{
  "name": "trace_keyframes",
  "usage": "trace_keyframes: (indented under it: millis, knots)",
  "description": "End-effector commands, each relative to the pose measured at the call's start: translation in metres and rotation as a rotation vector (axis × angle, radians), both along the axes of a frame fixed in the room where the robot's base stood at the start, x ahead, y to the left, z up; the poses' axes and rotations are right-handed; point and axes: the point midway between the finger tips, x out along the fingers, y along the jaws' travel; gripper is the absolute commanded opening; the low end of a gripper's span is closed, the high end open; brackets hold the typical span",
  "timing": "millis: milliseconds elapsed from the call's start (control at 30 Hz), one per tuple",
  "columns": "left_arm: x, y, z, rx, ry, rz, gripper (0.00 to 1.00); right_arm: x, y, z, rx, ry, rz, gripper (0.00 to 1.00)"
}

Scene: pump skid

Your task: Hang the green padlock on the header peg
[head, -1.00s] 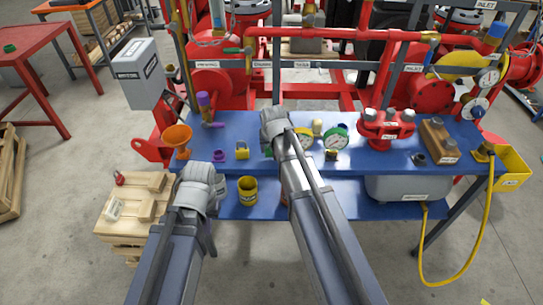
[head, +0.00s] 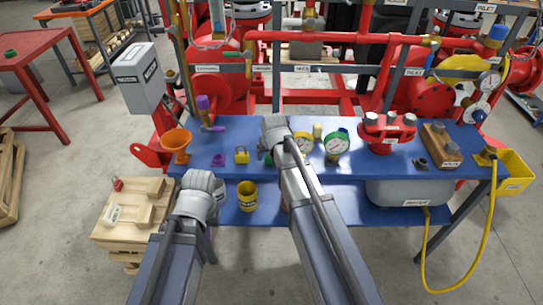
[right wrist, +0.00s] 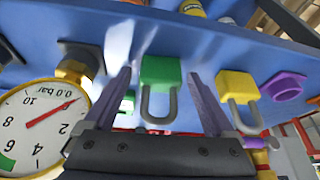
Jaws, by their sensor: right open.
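The green padlock (right wrist: 160,72) stands between the two spread fingers of my right gripper (right wrist: 158,80) in the right wrist view, its grey shackle toward the palm. The fingers do not appear closed on it. In the head view my right gripper (head: 274,138) is over the blue bench, and only a little of the green padlock (head: 268,158) shows beside it. My left gripper (head: 204,188) is at the bench's front edge; its jaws are hidden. The red header pipe (head: 340,36) runs across the back; I cannot clearly pick out its peg.
A yellow padlock (head: 241,155) stands left of the green one, near a purple part (head: 218,160). An orange funnel (head: 176,144) is at the bench's left end.

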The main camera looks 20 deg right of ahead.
Motion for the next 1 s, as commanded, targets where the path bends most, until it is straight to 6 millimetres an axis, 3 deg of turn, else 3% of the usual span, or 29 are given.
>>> trace_keyframes:
  millis: [267,800,1000]
  knots:
    - [0.000,0.000,0.007,0.000,0.000,0.000,0.00,-0.002,0.000,0.007,0.000,0.000,0.000,0.90]
    - [0.000,0.000,0.070,0.000,0.000,0.000,0.00,-0.024,0.009,0.070,0.000,0.000,0.001,0.90]
    - [0.000,0.000,0.074,0.000,0.000,0.000,0.00,-0.027,0.010,0.074,0.000,0.000,0.000,0.90]
